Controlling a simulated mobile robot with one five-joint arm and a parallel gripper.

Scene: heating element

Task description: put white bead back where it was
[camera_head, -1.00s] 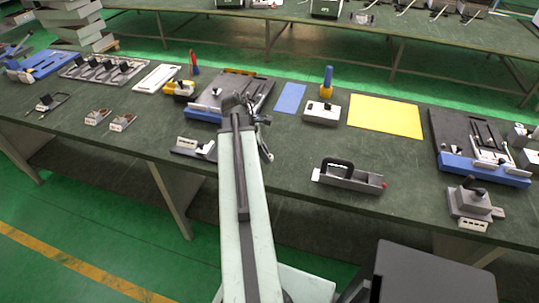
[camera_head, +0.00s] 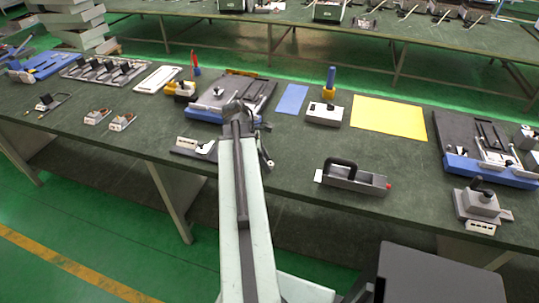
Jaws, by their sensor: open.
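I cannot make out a white bead for certain; it may be too small or hidden by my arm. My gripper (camera_head: 259,126) is at the far end of my pale arm, over the near middle of the green workbench (camera_head: 285,150). It is seen from behind, its jaws are open, and I see nothing held in it. Just left of it is a dark flat fixture with a small white block (camera_head: 205,147). Behind it is a blue-edged black fixture (camera_head: 205,116), partly hidden by my gripper.
A grey block with a black handle (camera_head: 352,176) stands right of my arm. Further back are a yellow sheet (camera_head: 390,117), a blue sheet (camera_head: 292,98) and a grey box (camera_head: 324,114). Another blue-edged fixture (camera_head: 490,170) is at right. Bare bench lies between these.

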